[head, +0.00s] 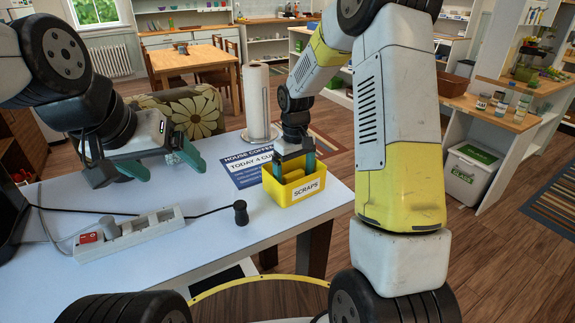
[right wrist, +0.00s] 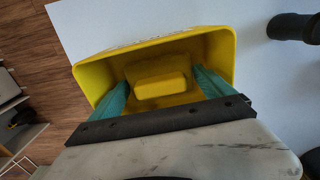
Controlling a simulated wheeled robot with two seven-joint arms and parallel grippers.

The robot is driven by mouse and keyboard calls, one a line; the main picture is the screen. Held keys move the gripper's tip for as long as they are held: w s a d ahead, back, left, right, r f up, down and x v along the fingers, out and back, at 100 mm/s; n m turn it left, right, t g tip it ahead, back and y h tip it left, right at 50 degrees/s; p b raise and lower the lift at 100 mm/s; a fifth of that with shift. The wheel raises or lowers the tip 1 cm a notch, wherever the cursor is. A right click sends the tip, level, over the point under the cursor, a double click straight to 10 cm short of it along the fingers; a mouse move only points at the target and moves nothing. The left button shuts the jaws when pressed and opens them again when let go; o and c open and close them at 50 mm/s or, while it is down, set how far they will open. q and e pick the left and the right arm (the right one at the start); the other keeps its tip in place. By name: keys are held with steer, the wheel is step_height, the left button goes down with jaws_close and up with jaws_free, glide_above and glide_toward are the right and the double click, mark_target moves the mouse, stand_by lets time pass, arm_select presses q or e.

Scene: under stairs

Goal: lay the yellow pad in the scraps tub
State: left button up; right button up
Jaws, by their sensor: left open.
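The yellow scraps tub (head: 300,190) stands near the right edge of the white table, its SCRAPS label facing the front right. The yellow pad (right wrist: 162,86) lies inside the tub, seen clearly in the right wrist view, apparently at the bottom. My right gripper (head: 295,165) reaches down into the tub, and its teal fingers (right wrist: 163,88) stand apart on either side of the pad. They look open, with no clear grip on it. My left gripper (head: 162,162) is open and empty above the table's far left part.
A power strip (head: 128,235) with a cable to a black cylindrical piece (head: 240,213) lies left of the tub. A paper towel roll (head: 257,98) and a blue coffee sign (head: 245,167) are behind it. A white bin (head: 468,176) stands on the floor at right.

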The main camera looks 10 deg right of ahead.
mark_target(294, 174)
steer(key=shift+o, duration=0.2)
step_height(294, 174, up, 12)
steer(key=r, duration=0.1)
steer(key=s+d+r+m+t+y, duration=0.1)
steer(key=s+d+r+m+t, duration=0.15)
steer(key=s+r, duration=0.65)
steer(key=s+m+t+y, duration=0.1)
steer(key=s+m+t, duration=0.1)
steer(key=s, duration=1.3)
steer(key=shift+t, duration=0.85)
